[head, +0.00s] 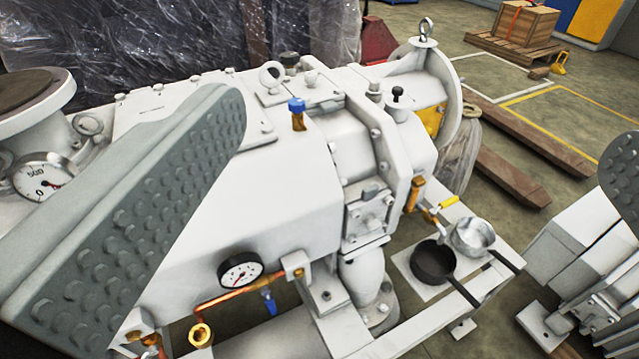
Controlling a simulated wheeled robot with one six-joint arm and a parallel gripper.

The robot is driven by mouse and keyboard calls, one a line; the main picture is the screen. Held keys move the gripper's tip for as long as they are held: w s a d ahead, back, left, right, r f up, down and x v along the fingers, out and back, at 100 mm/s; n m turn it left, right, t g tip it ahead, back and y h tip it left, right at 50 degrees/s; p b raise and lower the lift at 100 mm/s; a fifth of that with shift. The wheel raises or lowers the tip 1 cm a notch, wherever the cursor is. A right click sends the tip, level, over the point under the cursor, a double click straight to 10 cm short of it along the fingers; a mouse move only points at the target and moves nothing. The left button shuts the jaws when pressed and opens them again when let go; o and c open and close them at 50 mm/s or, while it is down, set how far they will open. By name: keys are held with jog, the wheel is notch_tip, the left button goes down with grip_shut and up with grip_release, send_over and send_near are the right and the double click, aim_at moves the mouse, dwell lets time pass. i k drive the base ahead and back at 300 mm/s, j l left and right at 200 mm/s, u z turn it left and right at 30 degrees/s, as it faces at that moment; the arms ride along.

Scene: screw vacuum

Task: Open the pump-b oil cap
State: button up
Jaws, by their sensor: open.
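A large white pump (280,190) fills the middle of the head view; I see no readable pump-b label. On its top stand a brass fitting with a blue top (297,113) and, further right, a small black-topped knob (397,93) on the end housing. I cannot tell for sure which part is the oil cap. My gripper (425,135) is open and empty. Its grey studded left finger hides part of the pump, and its right finger shows only at the right edge. The black-topped knob shows between the fingers; no contact with it is visible.
A dark pan (434,262) and a silver pan (472,238) stand by the pump's base frame. Gauges (240,271) and copper piping sit on the near side. Another white machine (580,265) stands at right. Wooden beams (535,140) and a crate on a pallet (523,22) lie behind.

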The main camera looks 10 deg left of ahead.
aim_at(397, 101)
jog(key=i+l, duration=0.2)
jog(key=l, duration=0.2)
jog(key=i+l+u, duration=0.1)
jog(key=l, duration=0.25)
jog(key=i+l, duration=0.3)
jog(key=l+u, duration=0.05)
jog(key=l, duration=0.05)
